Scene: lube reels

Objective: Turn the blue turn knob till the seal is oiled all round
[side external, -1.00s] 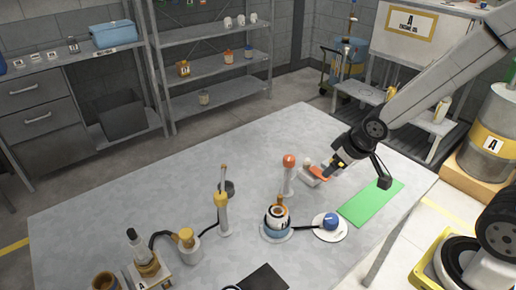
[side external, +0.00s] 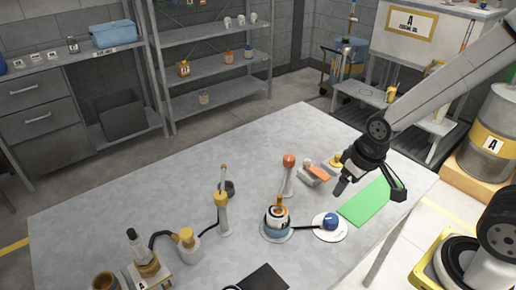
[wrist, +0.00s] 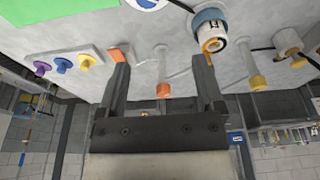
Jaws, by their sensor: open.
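The blue turn knob (side external: 330,220) sits on a round white plate (side external: 318,232) near the table's front right. In the wrist view only the bottom of the blue knob (wrist: 148,2) shows at the top edge. A cable joins it to a round stand with a white, black and orange ringed part (side external: 277,215), also in the wrist view (wrist: 210,28). I cannot make out the seal or any oil on it. My gripper (side external: 341,187) hangs above the table, behind and right of the knob and apart from it.
A green mat (side external: 362,208) lies right of the knob. An orange-topped post (side external: 288,172) and an orange block (side external: 319,173) stand behind it. A yellow-topped post (side external: 222,212) stands left. Purple, blue and yellow knobs (wrist: 62,66) share a plate in the wrist view.

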